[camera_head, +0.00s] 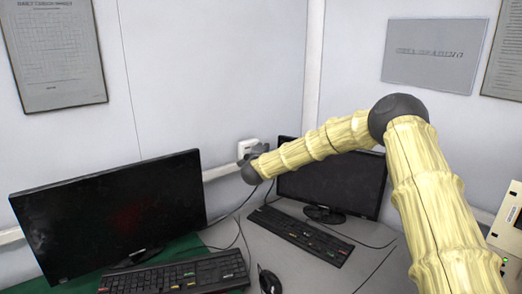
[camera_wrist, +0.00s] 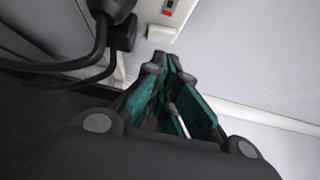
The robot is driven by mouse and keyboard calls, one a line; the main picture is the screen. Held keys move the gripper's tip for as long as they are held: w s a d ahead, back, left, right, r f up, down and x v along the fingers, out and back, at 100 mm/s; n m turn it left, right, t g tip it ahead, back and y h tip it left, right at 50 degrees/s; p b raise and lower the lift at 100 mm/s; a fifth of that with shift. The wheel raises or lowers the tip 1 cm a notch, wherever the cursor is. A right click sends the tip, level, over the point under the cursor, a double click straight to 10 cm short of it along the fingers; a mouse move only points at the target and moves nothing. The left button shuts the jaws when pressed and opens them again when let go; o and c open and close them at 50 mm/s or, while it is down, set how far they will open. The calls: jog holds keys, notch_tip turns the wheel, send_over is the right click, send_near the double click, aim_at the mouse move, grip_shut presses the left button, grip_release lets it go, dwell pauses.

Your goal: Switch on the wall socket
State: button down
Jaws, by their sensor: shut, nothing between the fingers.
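The white wall socket (camera_head: 247,146) is on the wall between the two monitors, partly hidden by my wrist. In the wrist view the socket (camera_wrist: 157,36) is at the top edge, cut off by the frame. A small red switch (camera_wrist: 168,5) shows on it; I cannot tell its position. A black plug (camera_wrist: 122,32) with a thick cable is at the left of the socket. My gripper (camera_wrist: 165,62) is shut and empty, its fingertips pointing at the socket just below the switch. Whether they touch it is unclear. In the head view my gripper is mostly hidden behind the wrist.
A left monitor (camera_head: 110,215) and a right monitor (camera_head: 333,185) stand on the desk on either side of my wrist. A pale wall rail (camera_head: 215,173) runs beside the socket.

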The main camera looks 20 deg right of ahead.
jog(key=s+d+b+v, duration=0.1)
jog(key=b+v, duration=0.1)
jog(key=v, duration=0.9)
jog(key=shift+d+r, duration=0.2)
jog(key=shift+r, duration=0.15)
jog(key=shift+s, duration=0.1)
